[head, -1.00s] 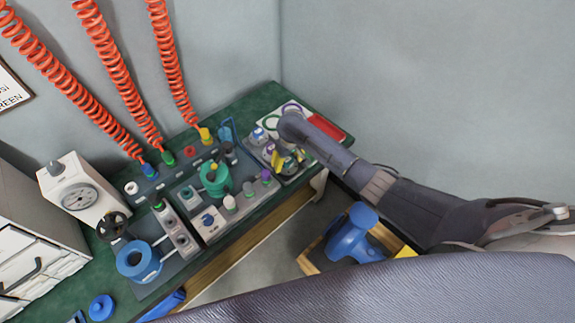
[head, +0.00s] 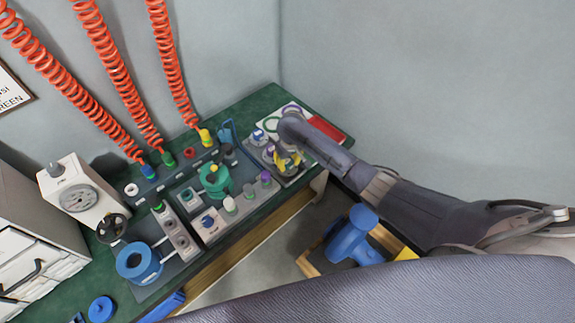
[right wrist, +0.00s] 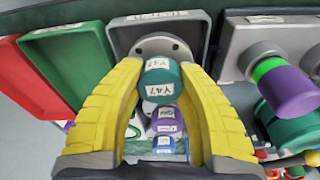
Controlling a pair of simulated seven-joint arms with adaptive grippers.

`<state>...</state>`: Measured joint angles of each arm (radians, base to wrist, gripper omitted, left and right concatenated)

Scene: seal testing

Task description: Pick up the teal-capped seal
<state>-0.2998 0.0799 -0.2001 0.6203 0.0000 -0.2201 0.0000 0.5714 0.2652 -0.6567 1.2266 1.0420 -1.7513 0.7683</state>
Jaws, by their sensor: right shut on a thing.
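The teal-capped seal (right wrist: 160,82), its cap marked Y47, shows in the middle of the right wrist view. My right gripper (right wrist: 160,75) has its two yellow fingers on either side of the teal cap and is shut on it. In the head view my right gripper (head: 286,160) is over the right end of the green bench, and I cannot make out the teal cap clearly there. I cannot tell whether the seal is clear of its grey tray (right wrist: 207,40). My left gripper is in no view.
A purple-capped piece (right wrist: 168,126) and a blue-capped piece (right wrist: 164,143) stand close by between the fingers. A red tray (head: 327,127) lies beyond the gripper. Fixtures with a green flanged part (head: 214,180) and a blue ring (head: 138,262) crowd the bench to the left.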

